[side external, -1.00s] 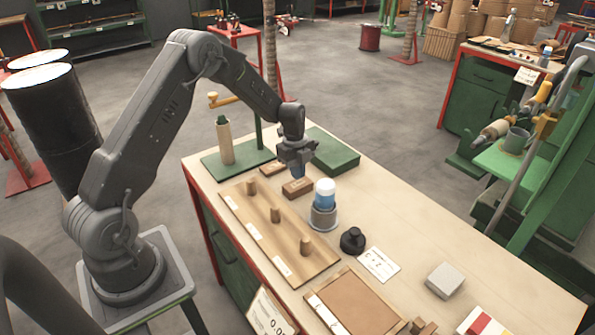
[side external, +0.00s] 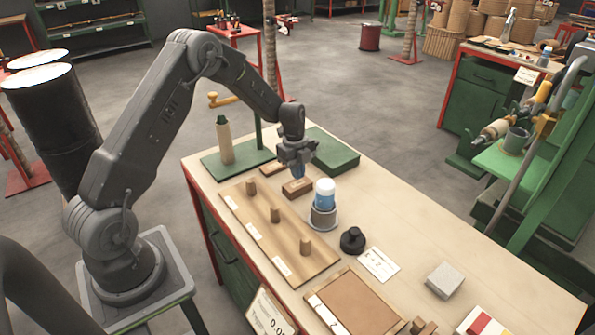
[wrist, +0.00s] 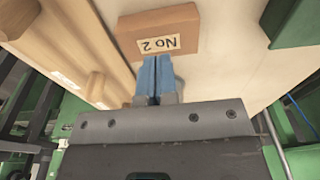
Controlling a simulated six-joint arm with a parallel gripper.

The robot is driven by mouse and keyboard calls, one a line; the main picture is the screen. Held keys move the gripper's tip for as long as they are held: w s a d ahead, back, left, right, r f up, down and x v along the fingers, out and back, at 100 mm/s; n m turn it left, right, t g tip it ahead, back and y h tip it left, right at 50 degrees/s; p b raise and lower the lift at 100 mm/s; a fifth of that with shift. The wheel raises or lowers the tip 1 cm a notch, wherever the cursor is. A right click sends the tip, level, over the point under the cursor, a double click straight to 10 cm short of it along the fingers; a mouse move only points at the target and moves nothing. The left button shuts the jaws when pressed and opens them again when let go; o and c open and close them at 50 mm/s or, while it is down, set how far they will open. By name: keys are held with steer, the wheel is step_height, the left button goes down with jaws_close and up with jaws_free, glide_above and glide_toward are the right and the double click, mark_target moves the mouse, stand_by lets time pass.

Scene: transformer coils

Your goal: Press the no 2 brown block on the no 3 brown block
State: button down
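The brown block marked No 2 (wrist: 157,33) lies flat on the bench, its label upside down in the wrist view. It also shows in the side view (side external: 297,188), just under my gripper. My gripper (side external: 298,176) points down, and its two blue fingertips (wrist: 158,62) are together with nothing between them. They are at the label edge of the No 2 block; I cannot tell whether they touch it. A second brown block (side external: 271,169) lies a little behind and left of it, partly behind the gripper; its label is too small to read.
A wooden board with several pegs (side external: 262,232) lies along the left bench edge. A blue-and-white capped coil in a grey cup (side external: 323,212) stands close to the right. A green box (side external: 333,152) and a green base with a post (side external: 213,163) are behind.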

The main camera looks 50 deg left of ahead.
steer(key=shift+f, duration=1.15)
stand_by(1.0)
steer(key=shift+r, duration=3.05)
